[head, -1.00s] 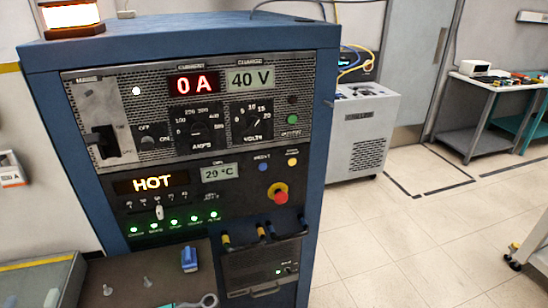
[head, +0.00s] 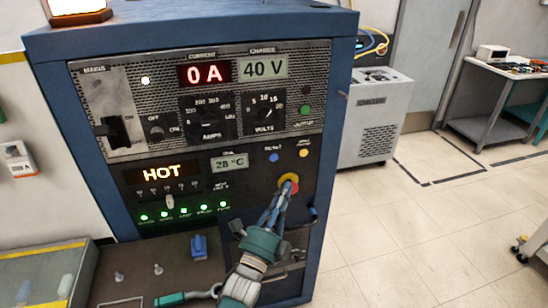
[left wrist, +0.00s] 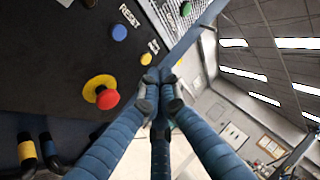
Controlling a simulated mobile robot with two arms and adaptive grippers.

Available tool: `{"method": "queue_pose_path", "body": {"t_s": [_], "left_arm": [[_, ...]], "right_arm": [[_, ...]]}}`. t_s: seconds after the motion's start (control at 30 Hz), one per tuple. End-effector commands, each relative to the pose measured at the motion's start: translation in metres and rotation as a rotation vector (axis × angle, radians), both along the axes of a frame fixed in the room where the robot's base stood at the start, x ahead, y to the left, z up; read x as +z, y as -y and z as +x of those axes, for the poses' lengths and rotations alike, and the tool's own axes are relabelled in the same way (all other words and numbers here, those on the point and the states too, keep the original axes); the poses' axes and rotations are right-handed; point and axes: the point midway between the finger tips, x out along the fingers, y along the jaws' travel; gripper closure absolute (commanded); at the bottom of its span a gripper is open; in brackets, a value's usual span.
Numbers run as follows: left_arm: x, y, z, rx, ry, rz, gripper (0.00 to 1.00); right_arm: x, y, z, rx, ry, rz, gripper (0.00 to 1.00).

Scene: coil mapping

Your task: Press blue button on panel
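The blue button (head: 274,158) is a small round cap on the black lower panel of the cabinet, under the word RESET. It also shows in the left wrist view (left wrist: 119,33), unobstructed. My left gripper (head: 285,188) is in front of the panel, its fingertips below and slightly right of the blue button in the head view. In the left wrist view its fingers (left wrist: 160,92) are drawn together with nothing held between them. They appear apart from the blue button. My right gripper is in neither view.
A red mushroom button on a yellow ring (left wrist: 107,99) is below the blue one; my fingers partly cover it in the head view. A yellow button (head: 304,153) is right of the blue one. A shelf holds a blue block (head: 198,246).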

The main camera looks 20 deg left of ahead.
Motion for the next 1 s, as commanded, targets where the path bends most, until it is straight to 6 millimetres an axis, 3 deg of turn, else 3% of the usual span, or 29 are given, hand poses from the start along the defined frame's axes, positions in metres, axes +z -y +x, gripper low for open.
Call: {"method": "queue_pose_path", "body": {"t_s": [0.17,0.57,1.0], "left_arm": [[0.014,0.003,0.000,0.016,0.061,0.053,1.00],[0.014,0.001,0.003,0.016,0.062,0.054,1.00],[0.011,-0.031,0.049,0.016,0.061,0.054,1.00]], "right_arm": [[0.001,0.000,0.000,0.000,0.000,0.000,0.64],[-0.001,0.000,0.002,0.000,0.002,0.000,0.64],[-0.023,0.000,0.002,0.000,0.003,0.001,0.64]]}}
